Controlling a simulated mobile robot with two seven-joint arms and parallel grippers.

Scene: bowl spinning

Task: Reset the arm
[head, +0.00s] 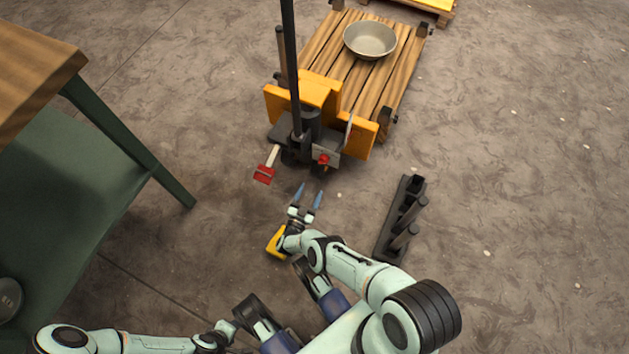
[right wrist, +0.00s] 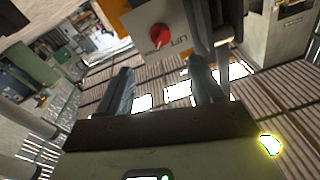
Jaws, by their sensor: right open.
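My right gripper (head: 310,191) is open and empty in the head view, its two blue-grey fingers pointing at the pallet jack's near end. In the right wrist view its fingers (right wrist: 160,88) are apart with nothing between them. Beyond them is a pale panel with a red knob (right wrist: 159,36). My left arm (head: 150,342) lies along the bottom left of the head view; its hand is partly hidden and its fingers cannot be made out. A grey metal bowl (head: 370,39) sits upright on a wooden pallet (head: 329,45), well away from both grippers.
An orange pallet jack (head: 310,92) with a dark upright pole stands under the pallet. A dark rack with pegs (head: 385,240) lies on the floor right of my gripper. A wooden-topped table with green legs (head: 130,140) is at left. The floor at right is clear.

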